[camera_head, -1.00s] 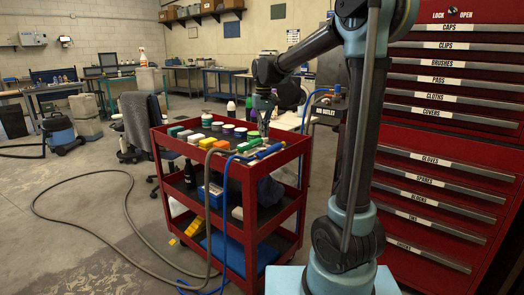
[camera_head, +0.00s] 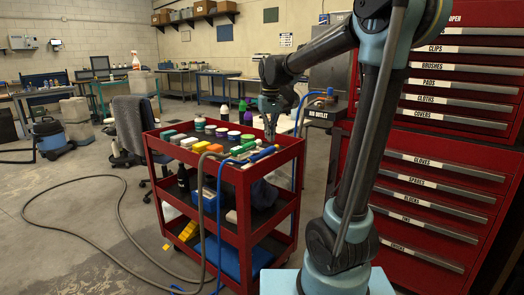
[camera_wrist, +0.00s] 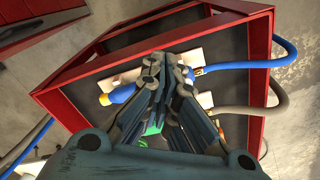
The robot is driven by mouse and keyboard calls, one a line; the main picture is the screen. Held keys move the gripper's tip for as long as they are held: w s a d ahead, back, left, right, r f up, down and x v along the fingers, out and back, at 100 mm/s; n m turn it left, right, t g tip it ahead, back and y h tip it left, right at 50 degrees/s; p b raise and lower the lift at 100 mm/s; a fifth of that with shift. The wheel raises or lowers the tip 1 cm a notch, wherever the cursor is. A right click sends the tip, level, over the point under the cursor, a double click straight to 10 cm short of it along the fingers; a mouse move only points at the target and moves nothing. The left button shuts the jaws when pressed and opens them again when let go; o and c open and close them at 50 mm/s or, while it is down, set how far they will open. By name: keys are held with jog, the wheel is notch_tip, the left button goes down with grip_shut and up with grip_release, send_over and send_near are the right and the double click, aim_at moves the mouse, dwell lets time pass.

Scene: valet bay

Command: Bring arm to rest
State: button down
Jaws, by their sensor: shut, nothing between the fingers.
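My gripper (camera_head: 270,138) is at the end of my arm, pointing down above the near right part of the red cart's (camera_head: 244,180) top tray. In the wrist view my gripper (camera_wrist: 160,100) shows its fingers together, with nothing seen between them. Below it in that view are the red rim of the cart (camera_wrist: 262,60), a blue-ended tool (camera_wrist: 121,94) and a green item partly hidden by the fingers. In the head view my arm is bent, its upper part reaching left over the cart.
A red drawer cabinet (camera_head: 430,190) stands at right. Open floor lies to the left.

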jog(key=s+d+f+m, duration=0.1)
jog(key=s+d+f, duration=0.2)
jog(key=s+d, duration=0.35)
jog(key=s+d+f+m, duration=0.1)
jog(key=s+d+f, duration=0.2)
jog(key=s+d, duration=0.35)
jog(key=s+d+f+m+t, duration=0.1)
jog(key=s+d+f, duration=0.2)
jog(key=s+f, duration=0.9)
jog(key=shift+s+d+f+m+t, duration=0.3)
jog(key=shift+s+t, duration=0.1)
jog(key=shift+s, duration=0.65)
jog(key=shift+w+f, duration=0.2)
jog(key=shift+w, duration=0.25)
